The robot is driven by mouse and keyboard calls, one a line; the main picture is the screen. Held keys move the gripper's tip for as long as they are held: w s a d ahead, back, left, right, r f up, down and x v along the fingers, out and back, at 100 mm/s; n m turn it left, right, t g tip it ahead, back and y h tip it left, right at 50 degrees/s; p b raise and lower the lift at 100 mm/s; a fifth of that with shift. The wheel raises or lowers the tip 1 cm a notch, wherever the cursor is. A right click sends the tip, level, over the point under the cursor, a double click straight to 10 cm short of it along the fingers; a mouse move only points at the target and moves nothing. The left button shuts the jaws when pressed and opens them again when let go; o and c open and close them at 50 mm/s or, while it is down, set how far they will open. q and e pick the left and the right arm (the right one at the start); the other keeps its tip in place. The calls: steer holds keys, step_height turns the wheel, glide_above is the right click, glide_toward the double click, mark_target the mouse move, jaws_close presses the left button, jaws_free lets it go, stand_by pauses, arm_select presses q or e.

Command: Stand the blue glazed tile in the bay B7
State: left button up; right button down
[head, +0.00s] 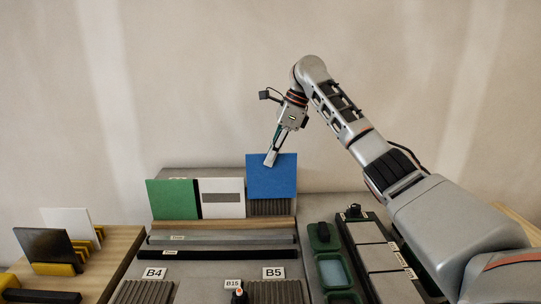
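The blue glazed tile (271,178) is upright at the right end of the back row, slightly higher than its neighbours. My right gripper (271,158) reaches down from above and is shut on the tile's top edge, one finger showing in front of its face. A ribbed block (271,208) shows just below the tile's lower edge; I cannot tell whether the tile rests in it or hangs above it. No B7 label is readable. My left gripper is not in view.
A green tile (173,199) and a white tile with a grey bar (222,197) stand close at the left. Front ribbed racks carry labels B4 (154,273) and B5 (273,273). Black and white tiles stand in yellow holders far left. Green trays (333,272) lie right.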

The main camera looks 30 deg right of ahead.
steer(key=shift+f+b, duration=1.9)
steer(key=shift+f, duration=1.55)
steer(key=shift+f+b, duration=0.3)
steer(key=shift+f, duration=0.15)
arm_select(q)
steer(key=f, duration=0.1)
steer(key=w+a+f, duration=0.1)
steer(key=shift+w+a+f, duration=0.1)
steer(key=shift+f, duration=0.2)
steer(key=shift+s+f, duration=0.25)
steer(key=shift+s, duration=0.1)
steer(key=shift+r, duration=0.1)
arm_select(e)
steer(key=shift+w+a, duration=0.1)
steer(key=shift+a, duration=0.05)
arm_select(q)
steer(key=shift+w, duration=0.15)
arm_select(e)
steer(key=shift+w, duration=0.1)
